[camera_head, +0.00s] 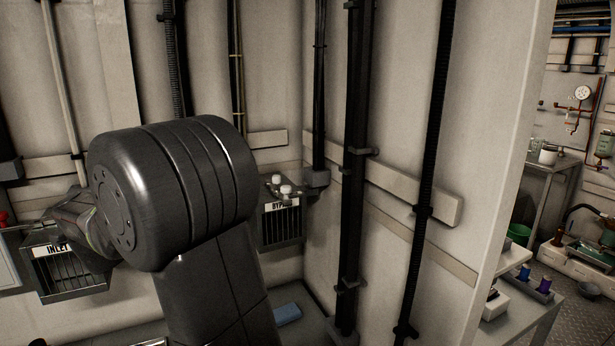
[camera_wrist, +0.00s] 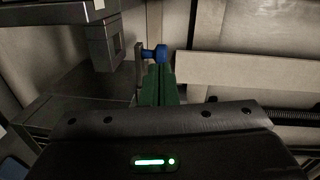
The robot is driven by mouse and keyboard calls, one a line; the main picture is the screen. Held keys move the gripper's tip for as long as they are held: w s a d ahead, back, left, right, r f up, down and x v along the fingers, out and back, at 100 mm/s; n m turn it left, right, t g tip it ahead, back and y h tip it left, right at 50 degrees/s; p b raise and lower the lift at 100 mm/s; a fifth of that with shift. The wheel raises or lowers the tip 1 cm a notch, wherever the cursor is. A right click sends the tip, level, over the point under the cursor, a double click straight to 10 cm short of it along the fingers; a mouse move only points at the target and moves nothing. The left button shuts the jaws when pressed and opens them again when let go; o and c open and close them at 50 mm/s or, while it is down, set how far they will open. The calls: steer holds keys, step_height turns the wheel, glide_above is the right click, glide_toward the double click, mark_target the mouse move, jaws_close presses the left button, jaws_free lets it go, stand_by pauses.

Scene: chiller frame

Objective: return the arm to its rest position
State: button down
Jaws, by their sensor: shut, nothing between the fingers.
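My gripper (camera_wrist: 159,72) shows in the wrist view as green fingers beyond the dark housing with a lit green light. The fingers are together and hold nothing. A blue knob (camera_wrist: 155,52) shows just past the fingertips; I cannot tell whether they touch it. In the head view my dark arm fills the left middle, and the gripper is not clearly visible there.
A box labelled INLET (camera_head: 68,270) stands left of my arm, partly hidden by it. A bypass box (camera_head: 281,222) with white knobs is just right of it. Dark vertical pipes (camera_head: 356,170) run along the wall. A doorway opens at right onto benches.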

steer(key=d+n+g+y+b, duration=0.4)
steer(key=d+b, duration=0.3)
steer(key=d, duration=0.9)
steer(key=shift+s+d+y, duration=0.2)
steer(key=shift+s+y, duration=0.15)
steer(key=shift+y, duration=0.25)
steer(key=shift+n, duration=0.3)
steer(key=shift+f, duration=0.1)
